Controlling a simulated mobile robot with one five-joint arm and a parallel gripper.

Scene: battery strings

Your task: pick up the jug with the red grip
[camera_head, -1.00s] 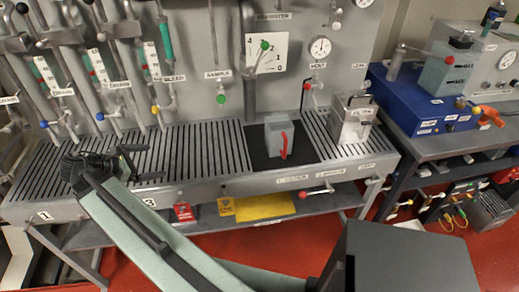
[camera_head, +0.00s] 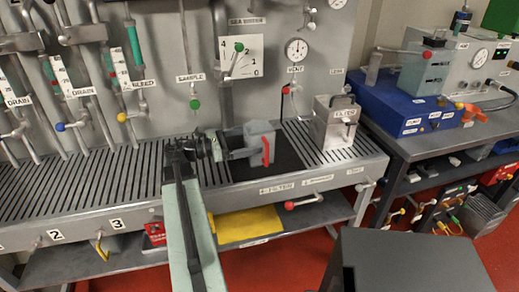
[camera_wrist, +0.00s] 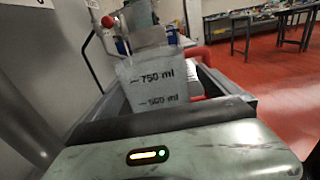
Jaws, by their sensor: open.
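The jug is a grey, box-like vessel (camera_head: 259,137) with a red grip (camera_head: 266,151) on its right side. It stands on a black mat (camera_head: 290,158) on the slotted bench. In the wrist view the jug (camera_wrist: 150,85) shows close ahead, with "750 ml" and a lower mark, and the red grip (camera_wrist: 197,54) behind it to the right. My gripper (camera_head: 238,146) is open at the jug's left side, level with it. The far finger seems to lie close to the jug; I cannot tell whether it touches. The jug's lower part is hidden in the wrist view.
A metal container (camera_head: 334,122) stands on the bench right of the jug. Behind is a panel with a dial gauge (camera_head: 297,49), a SAMPLE tap (camera_head: 195,103) and pipes. A blue box (camera_head: 402,103) sits on the side bench. The slotted bench (camera_head: 110,180) is clear to the left.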

